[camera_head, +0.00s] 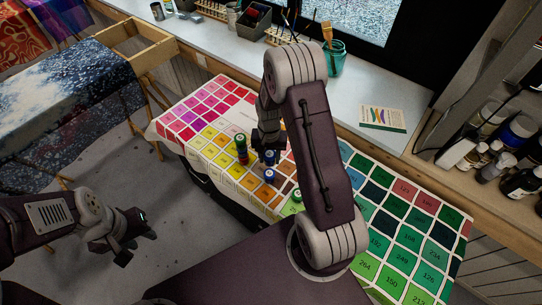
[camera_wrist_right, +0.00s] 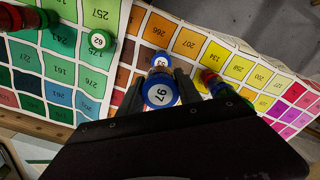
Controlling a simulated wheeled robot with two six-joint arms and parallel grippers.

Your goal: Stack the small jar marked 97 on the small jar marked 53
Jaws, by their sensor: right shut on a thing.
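My right gripper (camera_wrist_right: 157,85) is shut on a small blue-lidded jar marked 97 (camera_wrist_right: 158,93), its white label facing the wrist camera. In the head view the gripper (camera_head: 268,148) points down at the colour chart with this jar (camera_head: 269,158) at its fingertips. Whether the jar touches the chart is unclear. Another small blue-lidded jar (camera_head: 269,176) stands on the chart just nearer to me; its mark is unreadable. In the right wrist view a jar partly hidden behind jar 97 (camera_wrist_right: 160,61) shows no readable mark. My left gripper (camera_head: 136,238) is open and empty over the floor at left.
A green and red pile of jars (camera_head: 241,150) stands close left of the right gripper. A green-lidded jar marked 62 (camera_wrist_right: 100,40) stands on the chart. More red and green jars (camera_wrist_right: 25,18) are at the wrist view's edge. A teal brush cup (camera_head: 334,58) stands on the sill.

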